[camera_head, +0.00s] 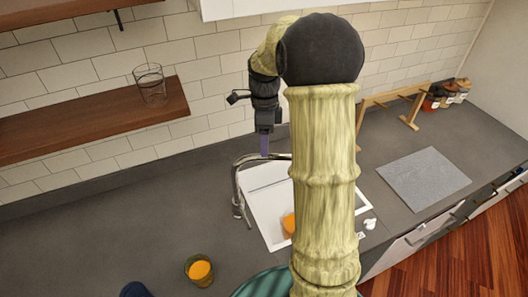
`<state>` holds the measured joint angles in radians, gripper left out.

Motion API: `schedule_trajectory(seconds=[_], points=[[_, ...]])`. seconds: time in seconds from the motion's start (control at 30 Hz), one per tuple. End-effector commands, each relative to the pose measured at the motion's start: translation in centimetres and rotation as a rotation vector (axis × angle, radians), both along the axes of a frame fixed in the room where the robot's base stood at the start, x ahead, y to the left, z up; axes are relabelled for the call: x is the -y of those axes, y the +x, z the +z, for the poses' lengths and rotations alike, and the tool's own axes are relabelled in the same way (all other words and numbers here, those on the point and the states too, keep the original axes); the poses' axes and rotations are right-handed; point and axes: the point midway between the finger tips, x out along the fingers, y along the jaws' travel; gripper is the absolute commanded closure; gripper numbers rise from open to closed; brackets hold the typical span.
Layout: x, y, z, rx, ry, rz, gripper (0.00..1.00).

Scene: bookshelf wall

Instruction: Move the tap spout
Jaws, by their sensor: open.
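The tap (238,187) is a chrome pipe that rises from the grey counter at the left edge of the white sink (262,204). Its spout (256,157) arches to the right over the sink, and its far end is hidden behind my arm. My gripper (265,152) hangs down from the wrist at the spout, close above or beside it. The gripper is open. Whether its fingers touch the spout I cannot tell. My arm's thick yellow-green links cover the right part of the sink.
An orange item (289,223) lies in the sink, partly hidden. A glass with orange contents (199,270) stands on the counter at front left. A shelf (120,115) holding a clear glass (150,84) juts from the tiled wall. A grey board (424,179) lies at right.

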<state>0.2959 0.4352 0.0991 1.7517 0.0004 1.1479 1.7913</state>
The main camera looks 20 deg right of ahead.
Motion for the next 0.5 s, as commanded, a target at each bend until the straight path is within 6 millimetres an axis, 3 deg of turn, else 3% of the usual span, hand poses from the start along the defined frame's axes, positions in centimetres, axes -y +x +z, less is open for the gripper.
schedule_trajectory(seconds=[0.23,0.5], points=[[-0.7,-0.7,-3.6,-0.004,0.001,0.008,0.5],[-0.9,-0.8,-4.6,0.0,0.0,0.011,0.5]])
